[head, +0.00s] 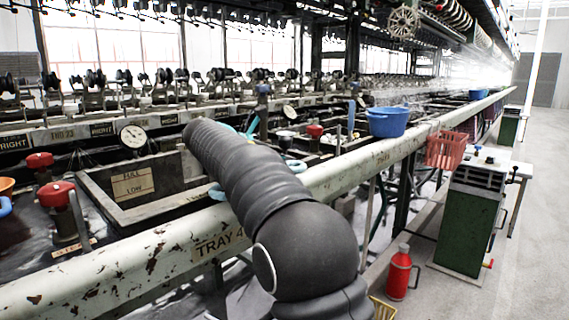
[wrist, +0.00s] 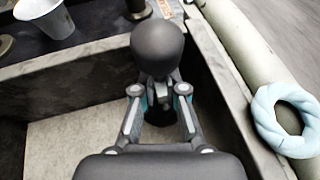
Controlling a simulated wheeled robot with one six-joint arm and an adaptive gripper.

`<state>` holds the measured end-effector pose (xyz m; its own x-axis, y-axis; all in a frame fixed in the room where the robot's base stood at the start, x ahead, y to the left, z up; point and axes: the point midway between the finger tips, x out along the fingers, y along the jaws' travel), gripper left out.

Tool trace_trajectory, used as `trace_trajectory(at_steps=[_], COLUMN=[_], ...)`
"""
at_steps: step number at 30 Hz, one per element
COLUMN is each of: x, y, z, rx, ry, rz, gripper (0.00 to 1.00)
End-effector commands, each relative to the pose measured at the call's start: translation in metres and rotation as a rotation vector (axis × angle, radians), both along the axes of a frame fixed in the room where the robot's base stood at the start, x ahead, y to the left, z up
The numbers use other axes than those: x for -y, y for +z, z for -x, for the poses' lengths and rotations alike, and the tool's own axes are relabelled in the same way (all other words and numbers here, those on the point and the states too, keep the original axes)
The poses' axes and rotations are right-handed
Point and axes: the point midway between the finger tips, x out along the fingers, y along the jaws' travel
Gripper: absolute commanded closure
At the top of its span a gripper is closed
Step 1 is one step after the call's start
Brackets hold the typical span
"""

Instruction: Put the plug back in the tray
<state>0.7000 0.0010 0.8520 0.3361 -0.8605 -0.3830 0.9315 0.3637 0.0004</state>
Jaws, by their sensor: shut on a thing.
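My gripper (wrist: 158,94) is shut on the plug (wrist: 157,50), a dark grey piece with a round ball top, which stands up between the fingers in the wrist view. Its lower end is hidden by the fingers. The plug is over the tray (wrist: 75,72), inside its walls and near the right-hand wall. The pale tray floor shows at left, and the area under the fingers is dark. I cannot tell whether the plug touches the floor. In the head view my arm reaches over the rail marked "TRAY 4" and hides the gripper and plug.
A pale blue ring (wrist: 285,120) lies on the rail (wrist: 262,60) right of the tray. A white cup (wrist: 46,17) stands beyond the tray wall. Red-topped valves (head: 57,195), a blue basin (head: 388,121), a red basket (head: 446,149) and a red flask (head: 399,272) are around.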

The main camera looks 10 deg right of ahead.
Motion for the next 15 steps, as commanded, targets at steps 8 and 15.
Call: trace_trajectory(at_steps=[8,15], x=[0.0012,-0.0001], y=[0.0007,0.0013], z=[-0.0001,0.0001], rx=[0.0,0.0], ry=[-0.002,-0.001], rz=[0.001,0.001], gripper=[0.65,0.65])
